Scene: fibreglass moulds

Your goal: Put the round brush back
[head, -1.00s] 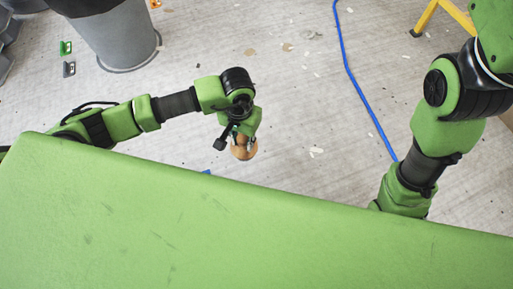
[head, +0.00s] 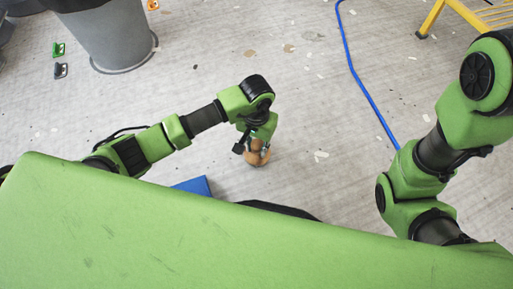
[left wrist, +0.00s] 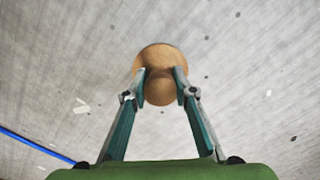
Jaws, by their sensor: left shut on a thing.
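The round brush (head: 256,158), of which a rounded, light-brown wooden body shows, is held in my left gripper (head: 258,147) over the floor. In the left wrist view the brush (left wrist: 160,53) is a wide wooden disc with a smaller knob towards me. The two fingers of the left gripper (left wrist: 160,83) are closed on either side of that knob. The underside of the brush is hidden. My right arm is at the right of the head view, but its gripper is out of view.
A grey bin (head: 112,35) stands at the upper left, with small green and dark pieces near it. A blue hose (head: 357,75) runs along the floor. A yellow stepped frame (head: 432,20) is at the upper right. A blue object (head: 193,186) shows at my body's edge. The floor between is mostly clear.

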